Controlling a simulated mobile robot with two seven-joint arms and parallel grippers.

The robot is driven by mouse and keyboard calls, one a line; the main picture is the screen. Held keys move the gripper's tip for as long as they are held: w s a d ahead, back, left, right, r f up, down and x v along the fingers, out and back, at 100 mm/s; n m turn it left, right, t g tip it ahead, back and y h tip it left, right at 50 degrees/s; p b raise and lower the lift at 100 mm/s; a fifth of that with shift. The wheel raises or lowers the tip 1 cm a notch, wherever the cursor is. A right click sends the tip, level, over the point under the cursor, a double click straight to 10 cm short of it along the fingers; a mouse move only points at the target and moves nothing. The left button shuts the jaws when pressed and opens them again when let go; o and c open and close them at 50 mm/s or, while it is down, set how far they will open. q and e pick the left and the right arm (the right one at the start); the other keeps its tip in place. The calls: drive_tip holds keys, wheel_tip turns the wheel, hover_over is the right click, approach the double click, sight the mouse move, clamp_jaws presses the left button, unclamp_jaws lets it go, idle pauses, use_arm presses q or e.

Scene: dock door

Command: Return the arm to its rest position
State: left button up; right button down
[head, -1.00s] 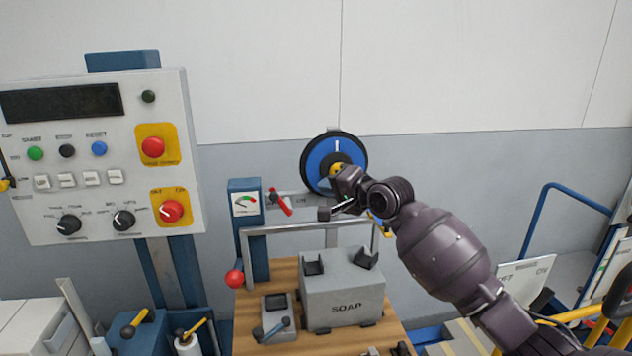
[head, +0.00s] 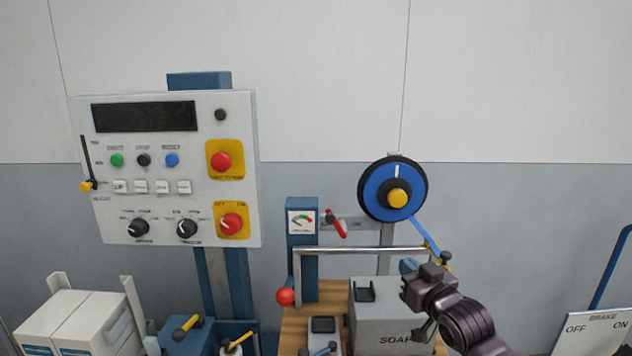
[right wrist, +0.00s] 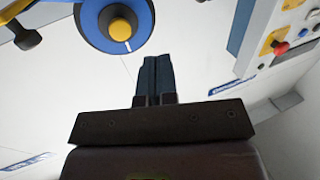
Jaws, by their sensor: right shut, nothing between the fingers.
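My right arm comes in from the lower right in the head view, its gripper (head: 428,272) in front of the soap box's right side and below the blue wheel. In the right wrist view the gripper (right wrist: 157,62) shows two dark fingers pressed together with nothing between them. My left gripper is in neither view. The blue wheel (head: 379,180) with a yellow hub is on a post above the gripper; it also shows at the top of the right wrist view (right wrist: 95,12). The grey soap box (head: 366,321) is partly hidden by my right arm.
A control panel (head: 150,215) with buttons and knobs stands at left. A metal rail (head: 350,250) crosses behind the soap box, near a red ball knob (head: 286,296). White boxes (head: 65,325) are at lower left. A brake sign (head: 596,328) is at lower right.

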drive_tip(key=s+d+f+m+g+h, duration=0.1)
drive_tip(key=s+d+f+g+h, duration=0.1)
drive_tip(key=s+f, duration=1.2)
drive_tip(key=s+d+f+m+g+h, duration=0.1)
drive_tip(key=s+d+f+g+h, duration=0.2)
drive_tip(key=s+f, duration=1.2)
drive_tip(key=s+d+h, duration=0.1)
drive_tip(key=s+d, duration=0.2)
drive_tip(key=s, duration=0.1)
drive_tip(key=shift+d+m, duration=0.3)
drive_tip(key=shift+m, duration=0.1)
drive_tip(key=shift+f, duration=0.1)
